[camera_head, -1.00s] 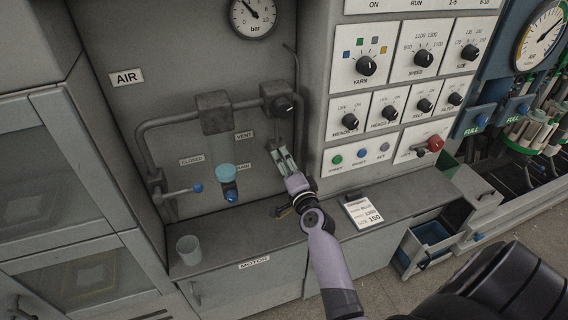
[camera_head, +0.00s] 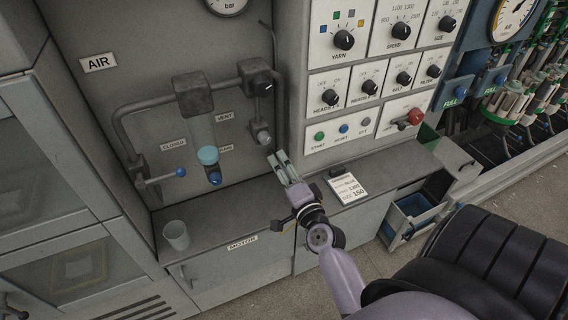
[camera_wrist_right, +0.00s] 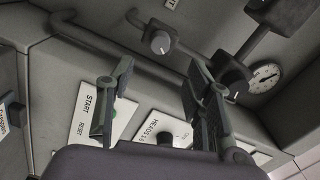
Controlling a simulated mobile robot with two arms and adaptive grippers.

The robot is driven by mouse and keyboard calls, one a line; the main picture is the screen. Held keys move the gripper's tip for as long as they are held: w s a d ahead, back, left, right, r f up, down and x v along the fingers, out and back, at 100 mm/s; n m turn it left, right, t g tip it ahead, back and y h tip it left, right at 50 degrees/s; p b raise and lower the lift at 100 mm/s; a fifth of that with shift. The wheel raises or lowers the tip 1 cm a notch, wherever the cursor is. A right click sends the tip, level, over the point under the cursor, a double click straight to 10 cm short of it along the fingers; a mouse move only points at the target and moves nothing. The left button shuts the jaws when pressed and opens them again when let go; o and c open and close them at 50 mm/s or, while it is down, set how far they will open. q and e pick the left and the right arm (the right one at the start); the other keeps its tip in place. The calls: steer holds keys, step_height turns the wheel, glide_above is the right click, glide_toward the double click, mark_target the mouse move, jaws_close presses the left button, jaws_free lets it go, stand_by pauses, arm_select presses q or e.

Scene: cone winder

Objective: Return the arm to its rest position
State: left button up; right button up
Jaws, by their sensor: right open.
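My right gripper (camera_head: 281,168) is in the middle of the head view, above the grey ledge and in front of the air panel's right edge. Its fingers are apart with nothing between them, and they also show in the right wrist view (camera_wrist_right: 160,100). The fingertips are just below a round knob (camera_head: 262,134) at the end of the pipe. They look apart from it. My lilac right arm (camera_head: 340,275) reaches up from the lower part of the head view. My left gripper is not in view.
A cup (camera_head: 176,235) stands on the ledge (camera_head: 225,222) at left. A lever with a blue tip (camera_head: 181,172) sticks out from the pipe. A label card (camera_head: 347,187) lies on the ledge, right of the gripper. An open drawer (camera_head: 412,212) juts out at right.

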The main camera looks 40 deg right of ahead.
steer(key=shift+s+a, duration=0.15)
steer(key=shift+s, duration=0.35)
steer(key=s+a+f+n+g+y+b, duration=0.1)
steer(key=s+a+f+n+g+b, duration=0.25)
steer(key=f, duration=0.95)
steer(key=s+a+f+n+g+y+b, duration=0.2)
steer(key=a+f+n, duration=0.15)
steer(key=f, duration=1.05)
steer(key=s+a+f+n+g+y+b, duration=0.1)
steer(key=s+a+f+n+g+b, duration=0.2)
steer(key=f, duration=1)
steer(key=s+a+f+n+g+b, duration=0.1)
steer(key=s+a+f+n+g, duration=0.1)
steer(key=s+f, duration=0.5)
steer(key=s+a+f+n+g+b, duration=0.1)
steer(key=s+a+f+n+b, duration=0.1)
steer(key=s+f, duration=0.45)
steer(key=s+d+f+n+g+b, duration=0.1)
steer(key=s+f+n+g, duration=0.1)
steer(key=s+f, duration=0.4)
steer(key=s+d+f+n+g+b, duration=0.2)
steer(key=s+f, duration=0.5)
steer(key=s, duration=0.5)
steer(key=shift+f+n+g, duration=0.25)
steer(key=shift+n+g, duration=0.3)
steer(key=shift+n, duration=0.65)
